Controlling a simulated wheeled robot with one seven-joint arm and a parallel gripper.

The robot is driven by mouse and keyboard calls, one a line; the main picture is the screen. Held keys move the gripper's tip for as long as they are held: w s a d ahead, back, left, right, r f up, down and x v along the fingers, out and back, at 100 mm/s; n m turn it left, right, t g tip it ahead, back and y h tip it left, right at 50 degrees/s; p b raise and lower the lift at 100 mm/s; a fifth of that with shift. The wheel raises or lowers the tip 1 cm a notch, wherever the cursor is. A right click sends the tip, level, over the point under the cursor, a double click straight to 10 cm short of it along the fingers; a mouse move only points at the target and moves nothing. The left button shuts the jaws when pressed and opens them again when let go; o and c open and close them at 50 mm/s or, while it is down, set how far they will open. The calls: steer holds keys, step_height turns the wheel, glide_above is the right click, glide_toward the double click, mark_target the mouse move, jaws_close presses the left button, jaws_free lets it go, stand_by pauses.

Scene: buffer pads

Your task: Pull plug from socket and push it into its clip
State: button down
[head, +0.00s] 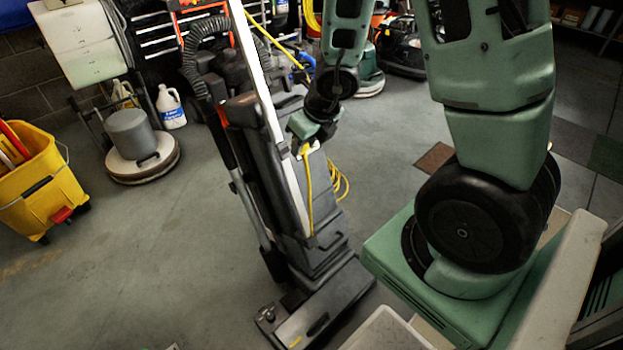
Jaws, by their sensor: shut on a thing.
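My gripper (303,143) is shut on the yellow plug (305,149), beside the upper body of a dark upright floor machine (268,130). A yellow cord (309,195) hangs straight down from the plug along the machine's front. More yellow cord (340,183) lies in loops on the right side of the machine. A pale straight pole (262,85) slants down just left of my gripper. I cannot make out the socket or the clip. The plug is too small to tell whether it touches anything besides my gripper.
A yellow mop bucket (45,190) stands at the far left. A round floor polisher (145,160) and a white jug (171,108) stand behind it. The floor left of the upright machine is clear.

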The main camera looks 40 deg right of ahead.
steer(key=w+f, duration=0.5)
steer(key=shift+d+f+g+b, duration=0.3)
steer(key=shift+d+f+b, duration=0.1)
stand_by(0.3)
steer(key=shift+w+f, duration=0.25)
steer(key=shift+w, duration=0.4)
stand_by(1.9)
steer(key=c, duration=0.9)
jaws_free()
steer(key=p+v, duration=1.1)
steer(key=v, duration=0.6)
steer(key=shift+s+a+r, duration=0.1)
steer(key=shift+a+r, duration=0.1)
